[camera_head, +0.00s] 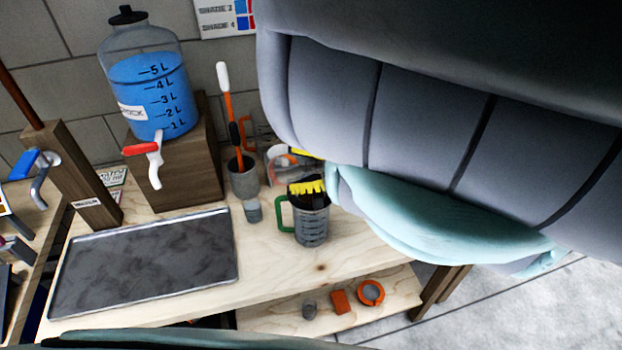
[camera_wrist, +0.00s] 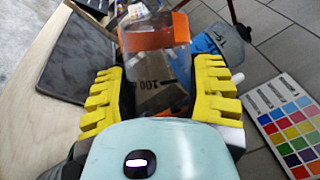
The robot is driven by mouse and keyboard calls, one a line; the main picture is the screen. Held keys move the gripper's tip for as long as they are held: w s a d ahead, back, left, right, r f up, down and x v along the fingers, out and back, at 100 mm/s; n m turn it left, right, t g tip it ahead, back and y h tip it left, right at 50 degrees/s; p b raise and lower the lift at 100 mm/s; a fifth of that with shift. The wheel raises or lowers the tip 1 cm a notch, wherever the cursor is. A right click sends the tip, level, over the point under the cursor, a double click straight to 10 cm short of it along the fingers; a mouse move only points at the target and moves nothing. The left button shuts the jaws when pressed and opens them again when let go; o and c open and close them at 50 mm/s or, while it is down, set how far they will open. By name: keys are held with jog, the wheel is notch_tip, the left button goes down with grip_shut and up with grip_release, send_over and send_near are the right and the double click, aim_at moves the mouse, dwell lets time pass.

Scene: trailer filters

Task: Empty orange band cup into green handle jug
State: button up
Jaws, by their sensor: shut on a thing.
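The clear cup with the orange band (camera_wrist: 153,39) is between the yellow fingers of my gripper (camera_wrist: 158,78), which is shut on it. In the head view the cup (camera_head: 284,158) shows behind my gripper (camera_head: 308,186), partly hidden by my arm. It looks tilted there. The green handle jug (camera_head: 312,228) stands upright on the wooden bench, with grey walls and its green handle to the left. My gripper overlaps the jug's rim in this view; I cannot tell the gap between them. What the cup holds is unclear.
A blue-filled tank (camera_head: 152,95) with a red-handled tap stands on a wooden block at the left. A grey beaker (camera_head: 243,180) holds an orange brush. A dark tray (camera_head: 145,262) lies front left. An orange-handled jug (camera_head: 247,132) stands behind. A colour chart (camera_wrist: 288,125) shows at right.

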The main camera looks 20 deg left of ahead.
jog(key=shift+w+d+r+m+y+b, duration=0.1)
jog(key=shift+w+r+m+y+b, duration=0.25)
jog(key=shift+m+b, duration=0.6)
jog(key=shift+w+d+r+m+y+b, duration=0.1)
jog(key=shift+w+r+m+y+b, duration=0.25)
jog(key=shift+b, duration=1)
jog(key=shift+w+f, duration=0.1)
dwell(0.7)
jog(key=shift+r+p, duration=0.2)
jog(key=shift+p, duration=0.55)
jog(key=n+p, duration=0.1)
jog(key=s+n+h+p, duration=0.1)
jog(key=p, duration=0.1)
jog(key=shift+s+a+f+p, duration=0.2)
jog(key=shift+s+f+p, duration=0.1)
jog(key=shift+f, duration=0.1)
jog(key=shift+s+f+n+h+p, duration=0.2)
jog(key=shift+f+n+h+p, duration=0.1)
jog(key=shift+n+p, duration=0.15)
jog(key=shift+f, duration=0.3)
jog(key=shift+n, duration=0.25)
